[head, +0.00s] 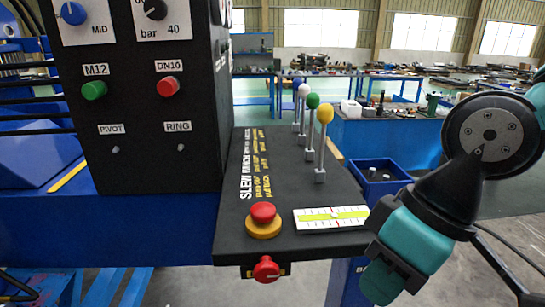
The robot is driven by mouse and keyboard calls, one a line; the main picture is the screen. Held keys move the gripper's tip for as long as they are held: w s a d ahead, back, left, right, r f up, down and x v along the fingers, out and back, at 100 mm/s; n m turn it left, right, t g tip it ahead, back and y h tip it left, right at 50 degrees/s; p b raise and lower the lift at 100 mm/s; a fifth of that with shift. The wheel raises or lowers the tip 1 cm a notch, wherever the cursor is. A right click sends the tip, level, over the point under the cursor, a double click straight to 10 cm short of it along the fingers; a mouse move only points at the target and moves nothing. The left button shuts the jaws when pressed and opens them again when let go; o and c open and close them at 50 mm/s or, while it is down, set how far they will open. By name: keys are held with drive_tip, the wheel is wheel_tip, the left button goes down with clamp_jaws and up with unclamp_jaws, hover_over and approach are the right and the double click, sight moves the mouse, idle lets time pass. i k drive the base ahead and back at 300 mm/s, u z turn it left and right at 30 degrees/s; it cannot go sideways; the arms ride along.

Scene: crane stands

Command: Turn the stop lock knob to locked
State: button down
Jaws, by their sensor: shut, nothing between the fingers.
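A red knob (266,269) sits on the front edge of the black console, over a small dark plate with a yellow edge. It looks like the stop lock knob, but its label and setting are too small to read. Just above it, on the console top, is a red mushroom button (263,212) on a yellow base (263,229). My arm comes in from the right, with a teal and black wrist part beside the console's right edge. My gripper's fingers do not show. Nothing of mine touches the knob.
A white and yellow level gauge (332,218) lies on the black console (285,170). Several levers with coloured balls, including a yellow one (325,113), stand behind it. A black panel (150,140) with knobs rises at left. A blue bin (377,170) is behind, right. Open floor lies below right.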

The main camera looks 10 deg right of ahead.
sight(267, 271)
drive_tip(key=z, duration=1.35)
drive_tip(key=k, duration=1)
drive_tip(key=u, duration=0.75)
